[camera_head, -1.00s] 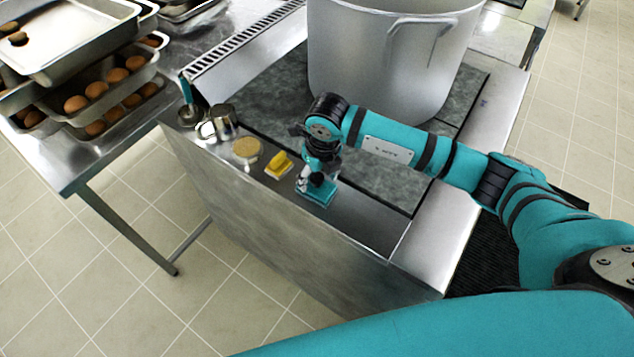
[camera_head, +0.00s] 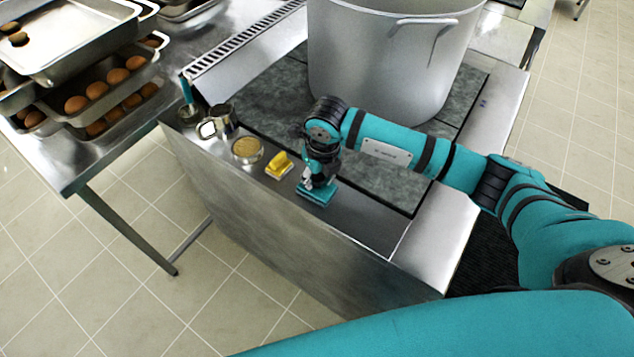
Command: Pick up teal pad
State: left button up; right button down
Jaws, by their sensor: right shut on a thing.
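The teal pad (camera_head: 317,194) is a small flat piece at the front edge of the steel counter, right of a yellow sponge-like object. My right gripper (camera_head: 317,183) points down onto it and is shut on its upper part. The fingers hide part of the pad. I cannot tell whether the pad touches the counter or is just above it. My left gripper is not in view.
A yellow object (camera_head: 279,166), a round tan-filled dish (camera_head: 247,150) and a metal cup (camera_head: 223,119) stand in a row left of the pad. A large stockpot (camera_head: 390,65) stands behind my right arm. Trays with eggs (camera_head: 98,90) are at the left.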

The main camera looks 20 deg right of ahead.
aim_at(317, 176)
jog(key=shift+r, duration=0.1)
jog(key=shift+r+b, duration=0.4)
jog(key=shift+r, duration=0.1)
notch_tip(317, 176, up, 2)
jog(key=shift+w+r+b, duration=0.1)
jog(key=shift+b, duration=0.55)
jog(key=w+d+b, duration=0.1)
jog(key=d, duration=0.3)
jog(key=w+d+r+b, duration=0.1)
jog(key=d+b, duration=0.1)
jog(key=d, duration=0.3)
jog(key=w+d+b, duration=0.2)
jog(key=d, duration=0.3)
jog(key=shift+d+r, duration=0.15)
jog(key=shift+w+d+r, duration=0.1)
jog(key=shift+d+r, duration=0.1)
jog(key=shift+d, duration=0.4)
